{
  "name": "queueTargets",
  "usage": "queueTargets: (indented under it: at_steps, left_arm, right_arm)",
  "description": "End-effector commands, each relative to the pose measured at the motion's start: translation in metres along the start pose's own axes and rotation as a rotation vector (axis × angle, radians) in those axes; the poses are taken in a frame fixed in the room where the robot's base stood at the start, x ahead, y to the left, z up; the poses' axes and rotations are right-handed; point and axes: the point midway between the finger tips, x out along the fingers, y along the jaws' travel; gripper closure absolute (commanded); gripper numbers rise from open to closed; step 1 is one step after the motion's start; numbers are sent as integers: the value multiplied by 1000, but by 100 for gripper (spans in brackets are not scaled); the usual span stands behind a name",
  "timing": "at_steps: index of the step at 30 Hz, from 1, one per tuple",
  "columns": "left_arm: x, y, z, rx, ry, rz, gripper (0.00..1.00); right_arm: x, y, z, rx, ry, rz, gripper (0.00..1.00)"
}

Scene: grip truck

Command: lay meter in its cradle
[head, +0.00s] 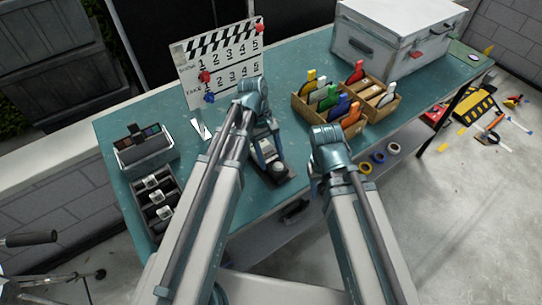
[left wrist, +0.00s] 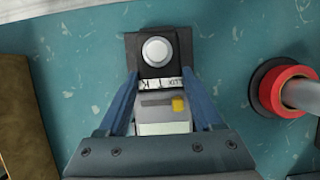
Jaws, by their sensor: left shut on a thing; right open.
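The meter (left wrist: 162,126) is a pale grey body with a yellow button, a printed label and a round white dome, between the fingers of my left gripper (left wrist: 160,98) in the left wrist view. In the head view, my left gripper (head: 265,150) is low over the table near its front edge, shut on the meter. A dark rectangular base, seemingly the cradle (head: 285,180), shows there below the white dome. Whether the meter touches it, I cannot tell. My right gripper (head: 315,186) is open and apart, near the front edge; its fingers are mostly hidden.
A wooden rack (head: 343,120) of coloured items stands right of my arms, with a white case (head: 397,42) behind. A clapperboard (head: 218,68) stands at the back. A dark tray (head: 157,203) and grey box (head: 145,153) are at left. A red-ringed object (left wrist: 283,91) is beside the meter.

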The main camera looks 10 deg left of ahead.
Motion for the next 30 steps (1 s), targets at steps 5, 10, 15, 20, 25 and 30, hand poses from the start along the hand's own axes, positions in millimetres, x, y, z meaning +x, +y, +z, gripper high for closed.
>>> queueTargets:
  at_steps: [5,10,15,20,25,30]
  left_arm:
    - [6,0,-2,0,0,0,100]
    - [6,0,-2,0,0,0,17]
    - [6,0,-2,0,0,0,0]
    - [6,0,-3,0,0,0,0]
    - [1,0,-2,0,0,0,0]
    - [-14,0,-1,-1,0,0,0]
  right_arm:
    - [7,-1,0,0,0,0,55]
    - [6,-1,0,0,0,0,55]
    - [6,-1,0,0,0,0,55]
    - [6,-1,0,0,0,0,55]
    - [2,0,0,0,0,0,55]
    - [-12,1,1,0,0,0,55]
